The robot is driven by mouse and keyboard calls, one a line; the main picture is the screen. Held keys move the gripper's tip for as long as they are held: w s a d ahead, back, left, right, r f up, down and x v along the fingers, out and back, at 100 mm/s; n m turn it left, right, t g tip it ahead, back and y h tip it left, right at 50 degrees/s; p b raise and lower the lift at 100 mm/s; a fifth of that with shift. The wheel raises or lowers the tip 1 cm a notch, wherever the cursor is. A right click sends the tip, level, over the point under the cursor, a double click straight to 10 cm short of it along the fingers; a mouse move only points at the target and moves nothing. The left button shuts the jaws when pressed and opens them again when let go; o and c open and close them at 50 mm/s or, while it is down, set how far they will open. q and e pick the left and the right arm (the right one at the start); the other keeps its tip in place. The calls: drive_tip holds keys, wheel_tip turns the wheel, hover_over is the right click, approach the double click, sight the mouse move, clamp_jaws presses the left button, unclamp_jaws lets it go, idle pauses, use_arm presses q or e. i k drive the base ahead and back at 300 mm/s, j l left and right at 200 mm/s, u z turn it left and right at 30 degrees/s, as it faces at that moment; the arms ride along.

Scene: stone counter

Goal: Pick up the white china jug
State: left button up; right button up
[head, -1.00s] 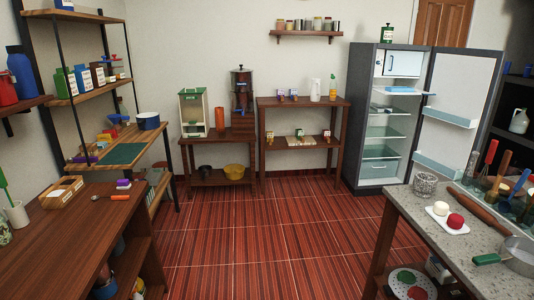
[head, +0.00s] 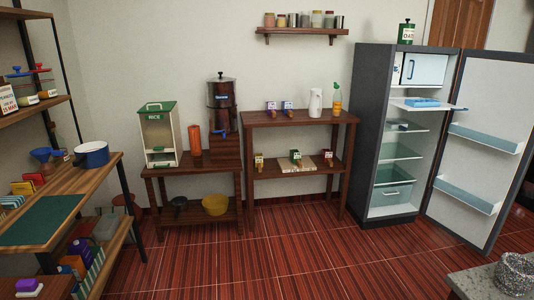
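A tall white jug-like vessel (head: 316,103) stands upright on the top of the dark wooden side table (head: 265,119) by the back wall. It is small in view, so I cannot tell if it is china. An orange bottle with a green top (head: 337,103) stands just right of it. Neither of my grippers is in view.
The fridge (head: 372,150) stands right of the table with its door (head: 478,140) wide open. A stone counter corner (head: 470,284) with a glass bowl (head: 515,272) is at the lower right. Wooden shelves (head: 100,172) line the left. The red floor (head: 270,255) between is clear.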

sight(315, 107)
drive_tip(key=i+j+z, duration=0.1)
drive_tip(key=i+z, duration=0.2)
drive_tip(key=i, duration=1.6)
drive_tip(key=i+l+z, duration=0.2)
drive_tip(key=i+z, duration=0.15)
drive_tip(key=i, duration=0.8)
drive_tip(key=i+j+z, duration=0.1)
drive_tip(key=i+z, duration=0.2)
drive_tip(key=i, duration=0.85)
